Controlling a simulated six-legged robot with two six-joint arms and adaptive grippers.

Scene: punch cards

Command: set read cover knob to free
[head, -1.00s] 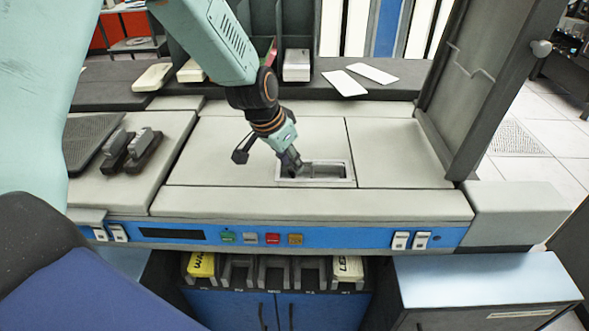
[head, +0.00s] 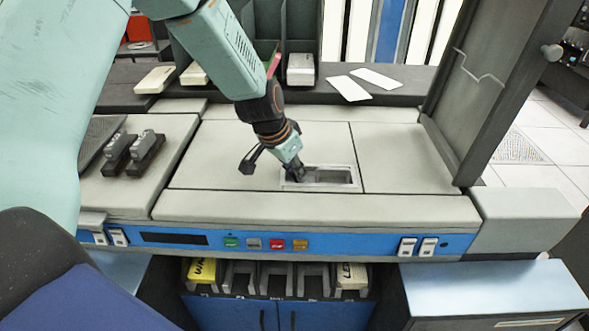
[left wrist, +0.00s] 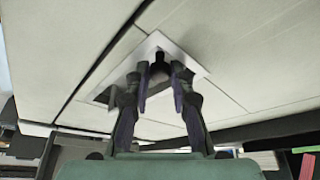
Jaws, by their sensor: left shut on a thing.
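The read cover knob (left wrist: 159,60) is a small dark piece at the corner of a pale-framed recess (head: 352,180) in the machine's top. In the left wrist view it stands between my fingertips. My left gripper (head: 298,174) reaches down into the left end of the recess and is shut on the knob. Its fingers (left wrist: 160,78) also show in the left wrist view, one on each side of the knob. The knob's setting cannot be read, and in the head view the fingers hide the knob. My right gripper is out of view.
An upright dark cover panel (head: 470,90) stands at the right of the machine top. Two grey handled blocks (head: 130,152) sit at the left. The blue button strip (head: 350,243) runs along the front edge. The light top plate (head: 400,155) around the recess is clear.

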